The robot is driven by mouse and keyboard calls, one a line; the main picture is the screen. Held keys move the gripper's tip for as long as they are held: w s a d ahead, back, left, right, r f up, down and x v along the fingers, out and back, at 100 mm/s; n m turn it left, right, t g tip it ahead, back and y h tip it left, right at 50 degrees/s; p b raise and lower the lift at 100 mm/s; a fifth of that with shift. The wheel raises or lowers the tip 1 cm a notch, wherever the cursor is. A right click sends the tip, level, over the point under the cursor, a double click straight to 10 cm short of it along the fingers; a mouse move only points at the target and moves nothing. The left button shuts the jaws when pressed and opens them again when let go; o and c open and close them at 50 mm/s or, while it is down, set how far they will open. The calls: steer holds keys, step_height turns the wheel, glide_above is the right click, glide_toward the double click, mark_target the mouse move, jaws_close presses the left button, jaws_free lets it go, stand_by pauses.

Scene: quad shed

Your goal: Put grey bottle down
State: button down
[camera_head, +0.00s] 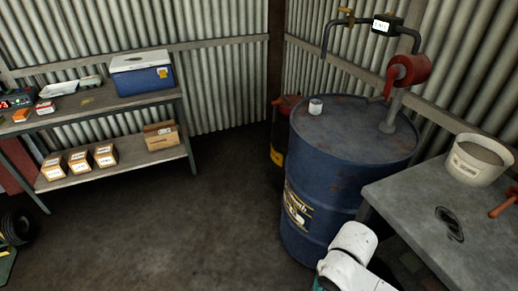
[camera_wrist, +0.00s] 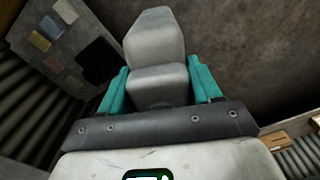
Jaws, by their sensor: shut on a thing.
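In the wrist view, my gripper (camera_wrist: 159,70) is shut on the grey bottle (camera_wrist: 155,40), with one teal finger on each side of it. The bottle is plain light grey and has a narrower far part and a wider block nearer the palm. The bottle is off any surface as far as the wrist view shows, with dark floor behind it. In the head view only my white wrist and a bit of teal show at the bottom edge; the bottle is hidden there.
A shelf (camera_head: 100,102) at left holds a blue cooler (camera_head: 143,78) and cartons (camera_head: 80,162). The floor (camera_head: 180,220) between is clear.

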steer(key=w+a+r, duration=0.2)
steer(key=w, duration=0.1)
steer(key=shift+r, duration=0.1)
steer(key=shift+w+r, duration=0.25)
steer(key=shift+w, duration=0.05)
steer(key=shift+s+d+f, duration=0.5)
steer(key=shift+s+f, duration=0.05)
steer(key=shift+s, duration=0.25)
steer(key=shift+s+d+f, duration=0.45)
steer(key=shift+s+f, duration=0.15)
steer(key=shift+s, duration=0.25)
steer(key=shift+s+d+f, duration=0.5)
steer(key=shift+s+f, duration=0.05)
steer(key=shift+s, duration=0.25)
